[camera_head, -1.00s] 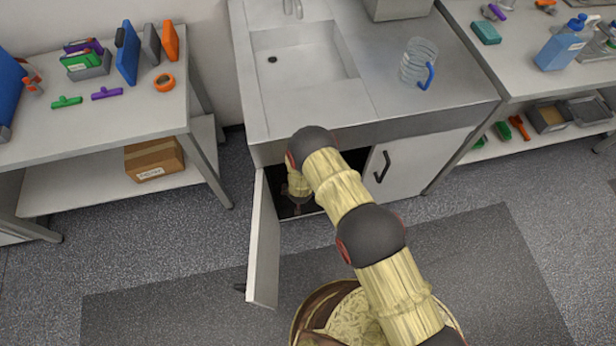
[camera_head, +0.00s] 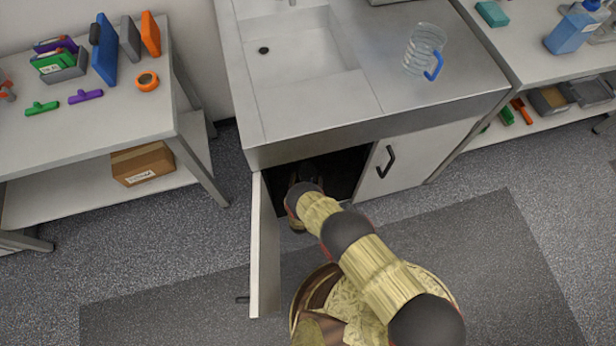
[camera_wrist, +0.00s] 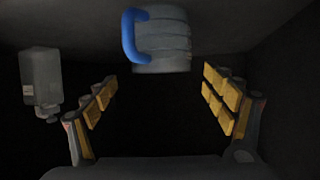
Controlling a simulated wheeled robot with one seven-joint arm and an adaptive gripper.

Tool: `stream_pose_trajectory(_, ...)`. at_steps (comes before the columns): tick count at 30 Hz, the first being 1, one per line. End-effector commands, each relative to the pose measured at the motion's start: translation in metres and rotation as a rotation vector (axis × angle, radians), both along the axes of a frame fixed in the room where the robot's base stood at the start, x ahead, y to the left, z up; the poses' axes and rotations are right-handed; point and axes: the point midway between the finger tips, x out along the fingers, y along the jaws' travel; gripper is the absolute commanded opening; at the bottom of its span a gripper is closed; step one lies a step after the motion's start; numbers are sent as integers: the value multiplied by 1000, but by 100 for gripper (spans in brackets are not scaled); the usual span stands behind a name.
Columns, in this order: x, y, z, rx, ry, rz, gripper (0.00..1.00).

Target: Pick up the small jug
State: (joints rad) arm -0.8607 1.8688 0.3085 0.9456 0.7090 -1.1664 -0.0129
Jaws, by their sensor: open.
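A small jug (camera_wrist: 165,42), clear and ribbed with a blue handle on its left, stands in the dark cabinet in the wrist view. My gripper (camera_wrist: 158,85) is open, with its yellow-padded fingers spread to either side. The jug appears beyond the fingertips, in line with the gap between them, and nothing is between the pads. In the head view my arm reaches into the open cabinet under the sink, and the gripper is hidden there. Another clear jug with a blue handle (camera_head: 425,50) stands on the counter right of the sink.
A pale bottle-like container (camera_wrist: 41,80) is left of my gripper inside the cabinet. The open left cabinet door (camera_head: 265,250) stands beside my arm. The right door (camera_head: 415,160) is shut. The sink counter (camera_head: 330,115) lies above the opening.

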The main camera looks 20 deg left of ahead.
Motion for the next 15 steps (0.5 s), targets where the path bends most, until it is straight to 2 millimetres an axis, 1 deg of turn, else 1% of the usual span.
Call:
stream_pose_trajectory(7,25,5,-21,1,0,0,84)
stream_pose_trajectory(10,37,7,-24,1,2,-3,84)
stream_pose_trajectory(15,42,8,-24,-1,3,0,84)
